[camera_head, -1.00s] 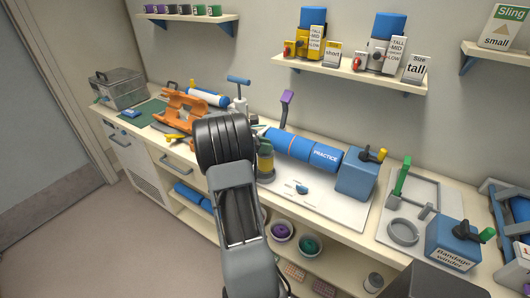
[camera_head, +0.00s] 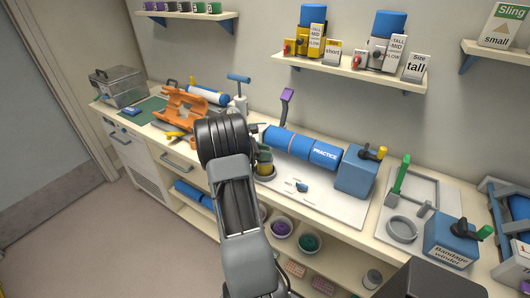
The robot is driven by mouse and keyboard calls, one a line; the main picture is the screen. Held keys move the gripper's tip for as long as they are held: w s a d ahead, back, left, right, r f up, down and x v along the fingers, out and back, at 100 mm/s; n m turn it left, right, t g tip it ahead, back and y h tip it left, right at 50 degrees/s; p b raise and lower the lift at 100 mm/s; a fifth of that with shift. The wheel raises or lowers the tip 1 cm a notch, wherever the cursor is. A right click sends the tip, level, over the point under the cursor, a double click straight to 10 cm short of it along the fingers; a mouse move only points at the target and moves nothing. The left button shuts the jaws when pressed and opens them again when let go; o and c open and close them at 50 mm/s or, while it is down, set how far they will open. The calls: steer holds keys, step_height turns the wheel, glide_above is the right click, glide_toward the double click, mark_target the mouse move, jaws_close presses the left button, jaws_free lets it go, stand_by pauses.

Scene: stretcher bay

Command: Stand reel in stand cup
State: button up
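A small olive-yellow reel-like cylinder (camera_head: 264,159) stands upright at the left end of the white board, just right of my black wrist. Its foot is in or on a low grey-green round cup (camera_head: 266,175); I cannot tell whether it is seated. My wrist and forearm cover its left side. My gripper is mostly hidden behind my wrist, with only dark parts showing close to the cylinder, so its fingers and any grip cannot be made out. A grey ring-shaped holder (camera_head: 402,230) lies on the pale tray to the right.
A bandage winder (camera_head: 452,243) is at right. Orange splints (camera_head: 186,105) and a metal box (camera_head: 118,88) are at left. Wall shelves hang above.

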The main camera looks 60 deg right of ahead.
steer(key=o, duration=0.4)
steer(key=shift+r, duration=0.55)
steer(key=b+v, duration=0.2)
steer(key=v, duration=1)
steer(key=shift+s+a+r+m+t+y, duration=0.25)
steer(key=shift+s+a+m+t+y, duration=1.7)
steer(key=shift+a, duration=3.95)
steer(key=shift+s+a+r+m+t+y, duration=0.2)
steer(key=shift+s+a+m+t+y, duration=0.95)
steer(key=shift+a+t, duration=3.15)
steer(key=shift+s+a+r+m+t+y, duration=0.25)
steer(key=shift+s+a+m+t+y, duration=0.85)
steer(key=shift+a, duration=6.35)
steer(key=shift+s+m+g+y, duration=0.15)
steer(key=shift+m+g+y, duration=0.15)
steer(key=shift+g+y, duration=0.25)
